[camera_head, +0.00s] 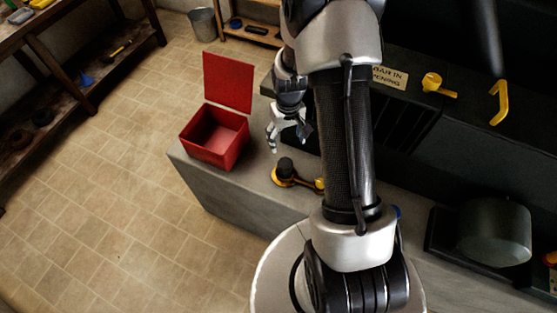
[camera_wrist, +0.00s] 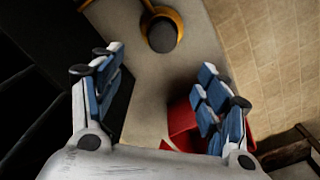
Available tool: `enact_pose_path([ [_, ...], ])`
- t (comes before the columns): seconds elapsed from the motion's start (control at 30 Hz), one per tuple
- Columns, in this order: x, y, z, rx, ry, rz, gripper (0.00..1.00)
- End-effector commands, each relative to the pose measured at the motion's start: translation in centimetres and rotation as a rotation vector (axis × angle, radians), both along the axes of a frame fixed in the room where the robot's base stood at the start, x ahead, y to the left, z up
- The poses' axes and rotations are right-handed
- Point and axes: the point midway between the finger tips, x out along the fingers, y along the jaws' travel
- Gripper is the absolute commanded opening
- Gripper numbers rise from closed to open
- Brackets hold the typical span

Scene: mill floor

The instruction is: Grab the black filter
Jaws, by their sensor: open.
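The black filter (camera_head: 286,166) is a small dark cylinder on the grey counter, with a yellow ring-shaped tool (camera_head: 284,181) right against it. In the wrist view the filter (camera_wrist: 162,36) is at the top centre, with the yellow ring (camera_wrist: 176,17) curving around it. I cannot tell whether the ring encircles it or lies under it. My gripper (camera_head: 290,138) is above the counter, between the red box and the filter. In the wrist view my gripper (camera_wrist: 160,72) has its blue-padded fingers wide apart with nothing between them.
An open red box (camera_head: 216,154) with a raised lid stands at the counter's left end. Yellow handles (camera_head: 437,86) are on the dark machine behind. A dark cylinder (camera_head: 495,232) is at right. A shelf (camera_head: 60,75) and bucket (camera_head: 203,24) stand beyond open tiled floor.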

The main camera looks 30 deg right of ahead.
Motion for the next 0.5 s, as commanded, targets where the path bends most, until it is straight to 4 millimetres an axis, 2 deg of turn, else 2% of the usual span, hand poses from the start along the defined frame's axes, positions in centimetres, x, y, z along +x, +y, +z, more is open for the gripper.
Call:
enact_pose_path([
  [0.3,-0.2,0.1,-7.0,0.001,0.004,0.000,0.69],
  [0.5,-0.1,0.1,-10.4,0.000,0.002,0.000,0.69],
])
